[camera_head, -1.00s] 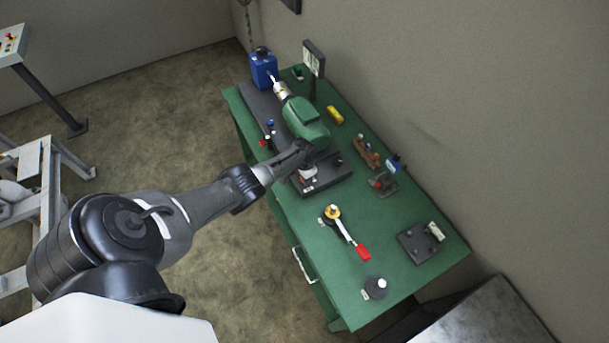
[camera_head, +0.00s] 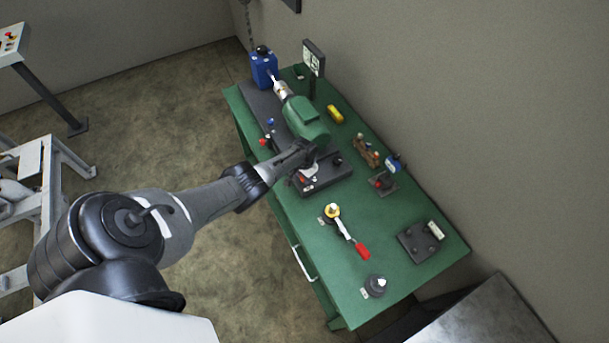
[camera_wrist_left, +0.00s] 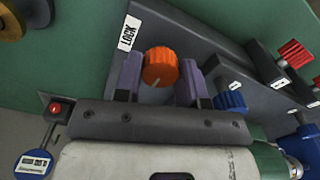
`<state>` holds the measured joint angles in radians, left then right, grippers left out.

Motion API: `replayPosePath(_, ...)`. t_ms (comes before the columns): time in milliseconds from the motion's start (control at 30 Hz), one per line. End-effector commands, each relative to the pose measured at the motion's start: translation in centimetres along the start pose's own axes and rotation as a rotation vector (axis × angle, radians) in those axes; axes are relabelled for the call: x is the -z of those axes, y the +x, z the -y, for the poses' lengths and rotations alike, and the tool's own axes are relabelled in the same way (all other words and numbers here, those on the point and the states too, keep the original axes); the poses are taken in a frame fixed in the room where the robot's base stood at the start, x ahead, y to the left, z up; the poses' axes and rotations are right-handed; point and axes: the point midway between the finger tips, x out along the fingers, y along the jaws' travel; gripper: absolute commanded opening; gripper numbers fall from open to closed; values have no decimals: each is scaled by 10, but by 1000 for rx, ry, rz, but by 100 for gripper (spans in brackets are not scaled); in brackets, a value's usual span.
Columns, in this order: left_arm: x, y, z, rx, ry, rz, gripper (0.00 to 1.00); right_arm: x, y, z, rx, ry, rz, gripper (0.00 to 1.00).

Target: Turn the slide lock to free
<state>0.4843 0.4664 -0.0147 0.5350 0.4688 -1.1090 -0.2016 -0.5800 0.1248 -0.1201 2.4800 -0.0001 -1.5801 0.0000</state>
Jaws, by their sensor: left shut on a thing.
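The slide lock knob (camera_wrist_left: 160,66) is an orange ribbed knob on a dark grey base (camera_wrist_left: 190,35) in the left wrist view. A white LOCK label (camera_wrist_left: 128,32) is on the base, just up and left of the knob. A pale mark shows on the knob's lower part. My left gripper (camera_wrist_left: 160,76) has a purple-grey finger on each side of the knob and is shut on it. In the head view my left gripper (camera_head: 312,150) is at the green machine (camera_head: 307,122), above its dark base (camera_head: 328,178); the knob is not clear there. My right gripper is not in view.
A blue knob (camera_wrist_left: 230,99) sits close to the right finger, and a red knob (camera_wrist_left: 295,52) stands further right. On the green bench (camera_head: 330,285) are a red-handled tool (camera_head: 348,234), a dark plate (camera_head: 418,243) and a yellow item (camera_head: 335,113). Bare bench lies around the red-handled tool.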

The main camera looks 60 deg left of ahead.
Motion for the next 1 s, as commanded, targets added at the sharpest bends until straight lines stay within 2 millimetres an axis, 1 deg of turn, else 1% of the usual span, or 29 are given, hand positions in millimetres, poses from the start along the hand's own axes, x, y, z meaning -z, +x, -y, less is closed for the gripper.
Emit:
replayPosePath(33, 0, 0, 0, -1, -2, 0, 40, 0, 0, 0, -1, -1, 0, 43)
replayPosePath(267, 0, 0, 0, -1, -1, 0, 62, 0, 0, 0, -1, -1, 0, 43)
replayPosePath(567, 0, -3, 0, 0, 0, -1, 63, 1, -2, 1, 2, 3, -1, 43)
replayPosePath(667, 0, -13, 1, 0, 1, -2, 63, 3, -8, 1, 4, 5, -1, 43)
replayPosePath(800, 0, -37, 1, 1, 1, -2, 63, 8, -23, 1, 6, 8, -1, 43)
replayPosePath(867, 0, -47, 1, 1, 1, -2, 63, 9, -27, 2, 7, 8, -2, 43)
replayPosePath(1000, 0, -72, 1, 1, 2, -2, 63, 12, -35, 1, 7, 8, -2, 43)
